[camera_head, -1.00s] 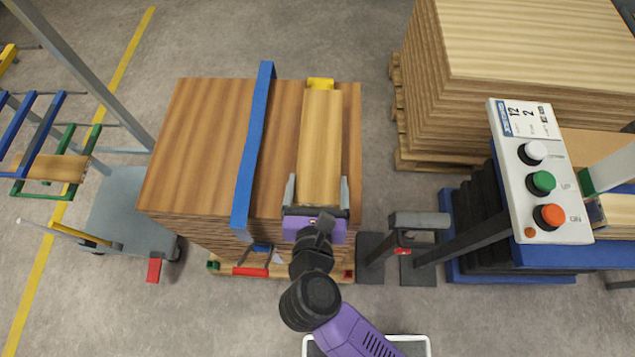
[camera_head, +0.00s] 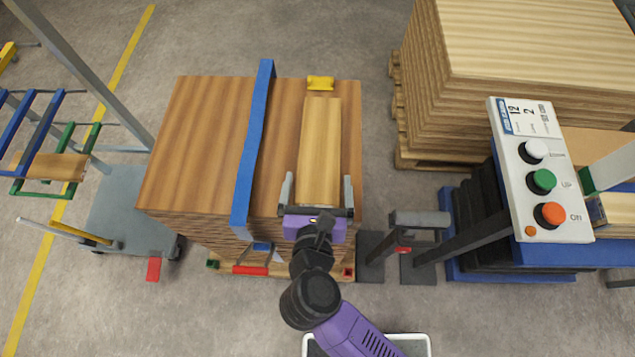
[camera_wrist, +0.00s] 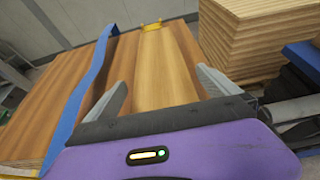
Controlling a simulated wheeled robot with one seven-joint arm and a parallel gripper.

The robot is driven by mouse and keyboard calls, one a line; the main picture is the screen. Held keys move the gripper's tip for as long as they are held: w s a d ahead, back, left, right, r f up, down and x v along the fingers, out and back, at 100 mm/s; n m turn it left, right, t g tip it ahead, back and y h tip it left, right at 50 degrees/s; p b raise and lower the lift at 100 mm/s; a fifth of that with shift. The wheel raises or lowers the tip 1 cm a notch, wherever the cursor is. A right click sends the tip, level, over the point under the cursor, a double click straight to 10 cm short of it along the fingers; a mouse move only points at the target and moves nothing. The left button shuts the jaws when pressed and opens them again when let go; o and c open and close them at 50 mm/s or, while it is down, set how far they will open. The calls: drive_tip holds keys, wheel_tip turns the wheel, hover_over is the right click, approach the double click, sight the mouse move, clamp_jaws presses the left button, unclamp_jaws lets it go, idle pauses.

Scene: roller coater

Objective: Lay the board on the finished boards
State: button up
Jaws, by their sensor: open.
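The board (camera_head: 320,150) is a narrow, light wooden plank. It lies lengthwise on the right part of the finished boards (camera_head: 200,130), a tall stack of brown boards, with a blue strap across it. The board also shows in the wrist view (camera_wrist: 165,75). My gripper (camera_head: 317,192) is at the near end of the board. Its two grey fingers stand open, one on each side of the board, with a gap showing on both sides. A yellow block (camera_head: 320,83) sits at the far edge of the stack, just beyond the board's far end.
A blue strap (camera_head: 254,145) crosses the stack left of the board. A taller stack of pale boards (camera_head: 540,45) stands at the back right. A control panel (camera_head: 541,170) with buttons is at the right. Grey floor is open between the stacks.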

drive_tip(key=b+v, duration=0.1)
drive_tip(key=v, duration=1.1)
drive_tip(key=shift+r+b, duration=0.15)
drive_tip(key=shift+b, duration=0.2)
drive_tip(key=s+d+r+n+t+h, duration=0.1)
drive_tip(key=d+r+n+t+h, duration=0.15)
drive_tip(key=d+r+n, duration=0.55)
drive_tip(key=s+d+r+n+t+h, duration=0.15)
drive_tip(key=d+r+n+t, duration=0.35)
drive_tip(key=d, duration=0.5)
drive_tip(key=s+d+f+n+g+y, duration=0.1)
drive_tip(key=s+n, duration=0.4)
drive_tip(key=n, duration=0.6)
drive_tip(key=s+d+f+n+g+y, duration=0.2)
drive_tip(key=s+f+n+g, duration=0.3)
drive_tip(key=n, duration=0.7)
drive_tip(key=shift+s+f+y, duration=0.7)
drive_tip(key=shift+s+f, duration=0.1)
